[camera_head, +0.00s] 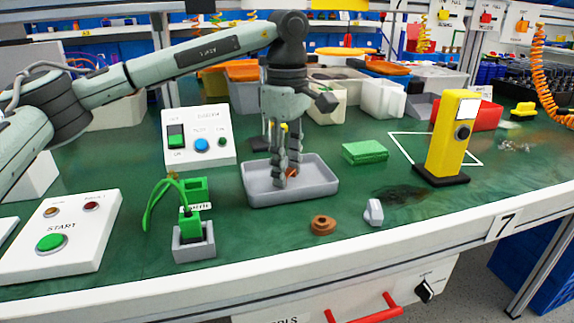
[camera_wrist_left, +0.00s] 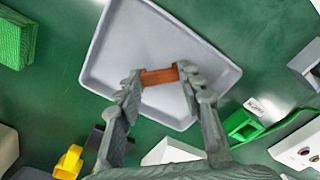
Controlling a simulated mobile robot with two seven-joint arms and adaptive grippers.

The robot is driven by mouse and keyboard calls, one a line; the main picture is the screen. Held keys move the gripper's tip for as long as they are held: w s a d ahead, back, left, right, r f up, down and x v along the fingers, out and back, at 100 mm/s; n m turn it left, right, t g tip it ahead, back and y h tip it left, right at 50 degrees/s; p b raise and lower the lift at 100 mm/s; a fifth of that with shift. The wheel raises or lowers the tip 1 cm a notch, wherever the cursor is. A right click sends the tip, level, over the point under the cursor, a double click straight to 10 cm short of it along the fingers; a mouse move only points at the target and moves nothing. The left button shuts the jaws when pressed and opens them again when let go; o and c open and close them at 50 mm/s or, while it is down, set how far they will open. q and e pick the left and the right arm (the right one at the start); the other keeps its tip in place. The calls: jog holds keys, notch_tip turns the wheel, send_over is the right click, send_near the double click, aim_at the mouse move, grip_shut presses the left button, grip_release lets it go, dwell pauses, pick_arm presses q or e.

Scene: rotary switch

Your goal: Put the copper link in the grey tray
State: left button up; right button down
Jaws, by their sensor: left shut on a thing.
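The copper link (camera_wrist_left: 159,77) is a short reddish-brown bar. In the left wrist view it is held crosswise between the fingertips of my left gripper (camera_wrist_left: 160,80). The grey tray (camera_wrist_left: 112,62) lies beneath it, with bare floor around the link. In the head view my left gripper (camera_head: 285,178) points straight down into the grey tray (camera_head: 313,187), its fingertips inside the rim. The link is mostly hidden by the fingers there. I cannot tell whether it touches the tray floor. My right gripper is not in view.
A brown ring (camera_head: 323,224) and a small pale grey part (camera_head: 374,212) lie in front of the tray. A green block (camera_head: 365,152) and a yellow post (camera_head: 452,135) stand to the right. A green connector in a grey holder (camera_head: 194,241) stands left.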

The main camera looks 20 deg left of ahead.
pick_arm(q)
jog(key=shift+f, duration=0.1)
jog(key=o, duration=0.9)
jog(key=shift+o, duration=0.2)
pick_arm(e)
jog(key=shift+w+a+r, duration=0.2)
pick_arm(q)
jog(key=shift+r, duration=0.2)
notch_tip(320, 180, up, 12)
jog(key=p, duration=0.1)
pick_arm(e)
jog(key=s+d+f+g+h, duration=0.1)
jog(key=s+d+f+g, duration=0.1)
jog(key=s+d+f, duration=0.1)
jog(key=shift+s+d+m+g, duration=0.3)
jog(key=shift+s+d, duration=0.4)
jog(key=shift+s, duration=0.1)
pick_arm(q)
jog(key=shift+f, duration=0.1)
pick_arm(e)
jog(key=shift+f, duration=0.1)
